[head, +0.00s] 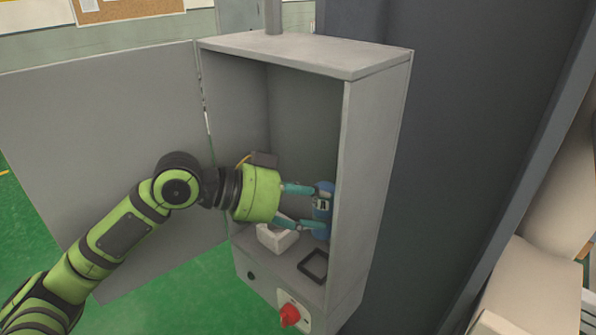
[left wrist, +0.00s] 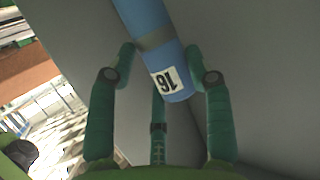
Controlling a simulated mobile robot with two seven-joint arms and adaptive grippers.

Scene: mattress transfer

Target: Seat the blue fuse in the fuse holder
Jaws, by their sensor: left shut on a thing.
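The blue fuse (head: 322,207) is a cylinder with a white label, upright or nearly so, inside the open grey cabinet (head: 374,120). My left gripper (head: 312,208) reaches in from the left and is shut on it. In the left wrist view the fuse (left wrist: 165,65) shows a grey band and a label reading 16, between the fingers (left wrist: 165,75). On the cabinet floor are a white block-like part (head: 276,238) and a dark square frame (head: 313,265). I cannot tell for sure which is the fuse holder. The fuse's lower end is partly hidden by a finger. My right gripper is not in view.
The cabinet door (head: 110,150) stands open to the left, behind my left arm. The cabinet's right wall is close beside the fuse. A red rotary knob (head: 289,315) sticks out of the lower front. A dark tall panel (head: 460,150) stands to the right.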

